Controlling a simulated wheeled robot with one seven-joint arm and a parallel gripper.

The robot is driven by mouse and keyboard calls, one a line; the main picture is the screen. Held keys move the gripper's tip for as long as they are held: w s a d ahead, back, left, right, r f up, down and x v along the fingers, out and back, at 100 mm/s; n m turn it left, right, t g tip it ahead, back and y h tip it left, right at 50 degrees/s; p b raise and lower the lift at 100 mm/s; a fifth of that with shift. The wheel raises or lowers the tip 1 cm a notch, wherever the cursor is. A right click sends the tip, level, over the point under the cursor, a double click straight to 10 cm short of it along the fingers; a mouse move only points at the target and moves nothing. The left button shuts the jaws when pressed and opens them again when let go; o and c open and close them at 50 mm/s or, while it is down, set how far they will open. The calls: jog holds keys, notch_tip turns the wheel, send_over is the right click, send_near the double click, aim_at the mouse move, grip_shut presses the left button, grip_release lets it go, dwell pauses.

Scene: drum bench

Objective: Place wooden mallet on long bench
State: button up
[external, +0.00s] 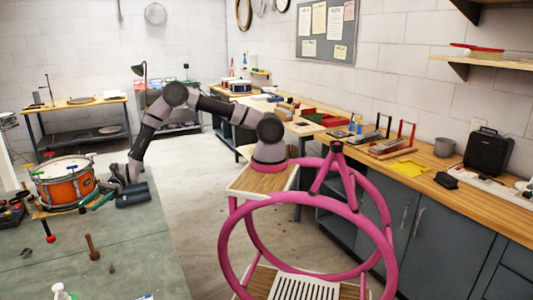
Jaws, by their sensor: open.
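A small brown wooden tool (92,247), which looks like the wooden mallet, is on the grey-green table (150,262) at the lower left. A long bench (445,190) with a wooden top and grey cabinets runs along the right wall. My gripper (112,188) is low over the far part of the grey-green table, just right of the orange drum. It is open, and I see nothing held in it. Its fingers are small and dark here, so their exact contact with nearby things is unclear. The brown tool is nearer the camera, apart from my gripper.
An orange drum (63,183) stands beside my gripper, with green-handled tools and a dark block (133,196) close by. A yellow sheet (409,168), a black speaker (483,151) and a metal cup (444,147) are on the long bench. Bare wood shows between them.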

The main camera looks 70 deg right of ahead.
aim_at(91, 246)
notch_tip(91, 246, down, 11)
jog(key=a+m, duration=0.1)
jog(key=a, duration=0.7)
jog(key=shift+s+a+r+t, duration=0.2)
jog(key=shift+a+t, duration=0.1)
jog(key=shift+a, duration=0.1)
grip_shut()
dwell(1.1)
